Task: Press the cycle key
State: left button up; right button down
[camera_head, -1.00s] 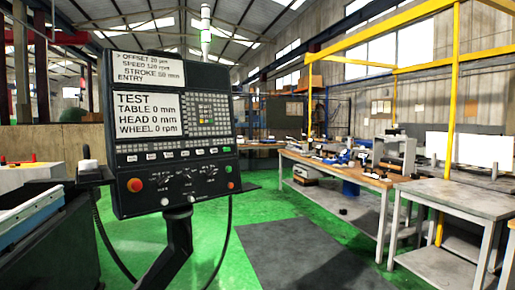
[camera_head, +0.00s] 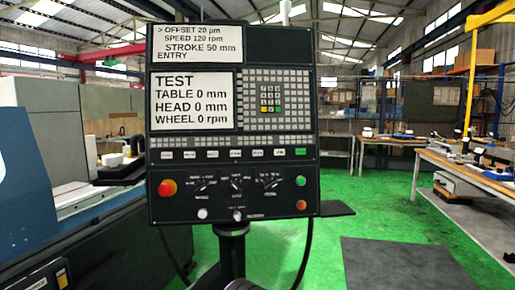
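The control panel (camera_head: 232,120) stands upright in the middle of the view, facing me. Its upper screen reads offset 20 µm, speed 120 rpm, stroke 50 mm and an empty entry line. The lower screen (camera_head: 192,101) reads TEST, with table, head and wheel at 0. Below runs a row of labelled keys (camera_head: 225,154) ending in a green key (camera_head: 300,151) at the right. A round green button (camera_head: 300,181) sits below it. The labels are too small to tell which is the cycle key. Neither gripper is in view.
A red knob (camera_head: 167,188) is at the panel's lower left, and an orange-red button (camera_head: 301,205) at its lower right. A blue machine (camera_head: 25,175) stands at the left. Workbenches (camera_head: 465,170) line the right. Green floor (camera_head: 375,205) and a dark mat (camera_head: 400,264) lie right of the panel.

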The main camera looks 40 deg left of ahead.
aim_at(298, 150)
jog(key=u, duration=0.95)
jog(key=i, duration=0.8)
jog(key=u, duration=0.85)
